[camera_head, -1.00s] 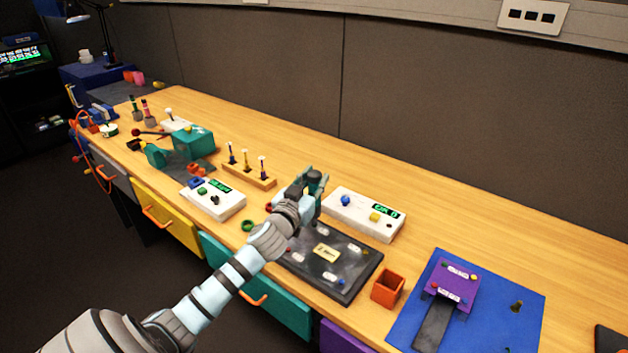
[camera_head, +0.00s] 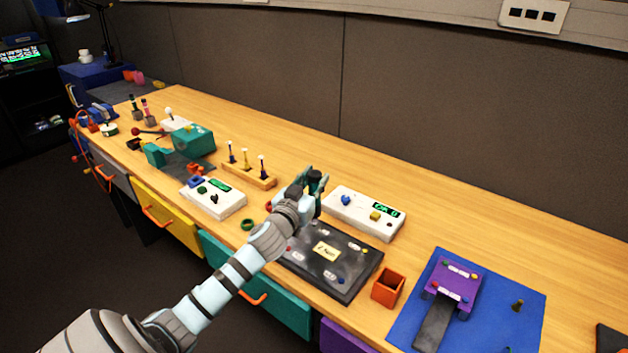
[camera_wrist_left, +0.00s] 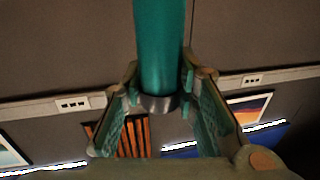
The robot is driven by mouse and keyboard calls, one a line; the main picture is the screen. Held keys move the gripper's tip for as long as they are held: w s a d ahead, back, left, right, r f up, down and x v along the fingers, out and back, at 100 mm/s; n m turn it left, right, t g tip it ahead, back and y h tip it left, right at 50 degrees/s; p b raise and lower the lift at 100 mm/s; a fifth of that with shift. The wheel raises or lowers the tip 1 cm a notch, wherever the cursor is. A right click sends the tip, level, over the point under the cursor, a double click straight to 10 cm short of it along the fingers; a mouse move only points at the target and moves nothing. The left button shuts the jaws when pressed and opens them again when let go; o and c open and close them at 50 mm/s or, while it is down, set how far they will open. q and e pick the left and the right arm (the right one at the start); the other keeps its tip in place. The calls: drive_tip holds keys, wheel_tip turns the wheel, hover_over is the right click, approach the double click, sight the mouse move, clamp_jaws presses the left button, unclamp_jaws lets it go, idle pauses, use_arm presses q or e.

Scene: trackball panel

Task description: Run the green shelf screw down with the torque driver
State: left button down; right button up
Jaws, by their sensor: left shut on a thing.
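My left gripper (camera_head: 313,182) is over the dark panel (camera_head: 345,290), near its back edge. In the left wrist view its fingers are shut on a teal cylinder with a dark collar, which looks like the torque driver (camera_wrist_left: 158,45). The driver's tip is hidden in both views. A purple shelf-like block (camera_head: 458,280) with small coloured screw heads stands on a blue mat (camera_head: 520,300) at the right. My right gripper is not in view.
A white box with a green display (camera_head: 367,215) stands right behind the dark panel. An orange open bin (camera_head: 388,289) stands between the panel and the blue mat. A wooden rack of slim tools (camera_head: 249,177) is to the left. The back right of the table is clear.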

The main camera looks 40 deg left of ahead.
use_arm(q)
drive_tip(key=shift+s+f, duration=0.1)
drive_tip(key=shift+f, duration=0.3)
idle(1.8)
